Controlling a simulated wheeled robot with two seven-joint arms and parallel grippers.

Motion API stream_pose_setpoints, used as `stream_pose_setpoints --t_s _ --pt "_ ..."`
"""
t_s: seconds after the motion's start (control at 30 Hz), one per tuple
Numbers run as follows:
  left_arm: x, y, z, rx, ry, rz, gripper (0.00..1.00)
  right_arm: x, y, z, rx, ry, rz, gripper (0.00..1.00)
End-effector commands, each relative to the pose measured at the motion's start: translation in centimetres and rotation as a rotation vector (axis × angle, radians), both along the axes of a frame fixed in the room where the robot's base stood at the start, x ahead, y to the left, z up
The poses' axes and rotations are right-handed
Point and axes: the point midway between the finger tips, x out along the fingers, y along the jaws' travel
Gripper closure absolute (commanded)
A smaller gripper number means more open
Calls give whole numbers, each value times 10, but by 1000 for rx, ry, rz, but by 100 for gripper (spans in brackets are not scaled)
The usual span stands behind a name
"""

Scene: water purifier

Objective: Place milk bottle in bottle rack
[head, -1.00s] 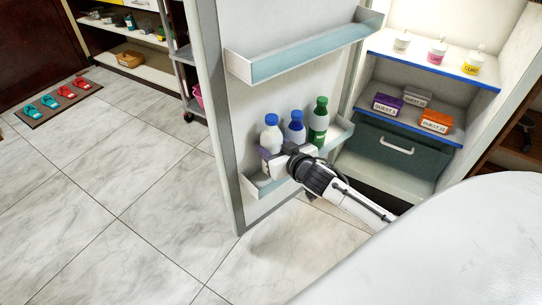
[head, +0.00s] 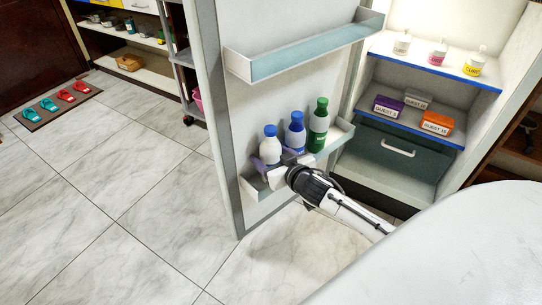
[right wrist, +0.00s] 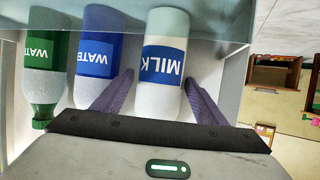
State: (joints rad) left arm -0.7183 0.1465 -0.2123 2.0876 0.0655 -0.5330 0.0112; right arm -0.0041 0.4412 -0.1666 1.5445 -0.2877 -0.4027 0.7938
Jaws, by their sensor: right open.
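The milk bottle (head: 270,148), white with a blue cap, stands upright in the lower door rack (head: 255,190) of the open fridge. It is at the left end of the row of bottles. My right gripper (head: 275,169) is at the lower part of this bottle. In the right wrist view, the milk bottle (right wrist: 163,62) with its blue MILK label is between the open fingers of my right gripper (right wrist: 160,85). The bottle's base is hidden in the head view. My left gripper is not in view.
A blue water bottle (head: 295,132) and a green one (head: 318,126) stand in the same rack, right of the milk. An empty upper door rack (head: 300,50) is above. Fridge shelves at right hold small cups and guest boxes (head: 437,122). A white rounded surface (head: 450,250) fills the lower right.

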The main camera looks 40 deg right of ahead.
Motion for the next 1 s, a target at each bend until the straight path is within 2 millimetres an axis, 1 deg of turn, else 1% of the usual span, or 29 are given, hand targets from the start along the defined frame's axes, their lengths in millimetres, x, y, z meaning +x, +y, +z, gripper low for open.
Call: stream_pose_setpoints --t_s 0.1,0.17,0.27,0.5,0.6,0.7,0.8,0.87,0.9,0.97,1.0 --pt "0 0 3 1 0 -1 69 0 0 4 -1 0 0 34" --pt "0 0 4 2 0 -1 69 -6 1 5 1 1 1 34" --pt "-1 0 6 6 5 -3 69 -20 4 11 2 3 1 34" --pt "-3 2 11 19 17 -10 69 -68 10 31 3 3 0 34" --pt "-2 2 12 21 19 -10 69 -85 12 39 0 2 0 34" --pt "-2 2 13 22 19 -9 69 -98 15 44 2 1 -1 34" --pt "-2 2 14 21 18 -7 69 -106 15 47 0 0 0 34" --pt "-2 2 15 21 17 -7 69 -112 20 43 1 12 6 34" --pt "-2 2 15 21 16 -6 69 -119 28 37 5 30 17 34" --pt "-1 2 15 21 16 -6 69 -135 47 21 10 77 48 34" --pt "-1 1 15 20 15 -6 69 -150 65 7 14 119 79 34"
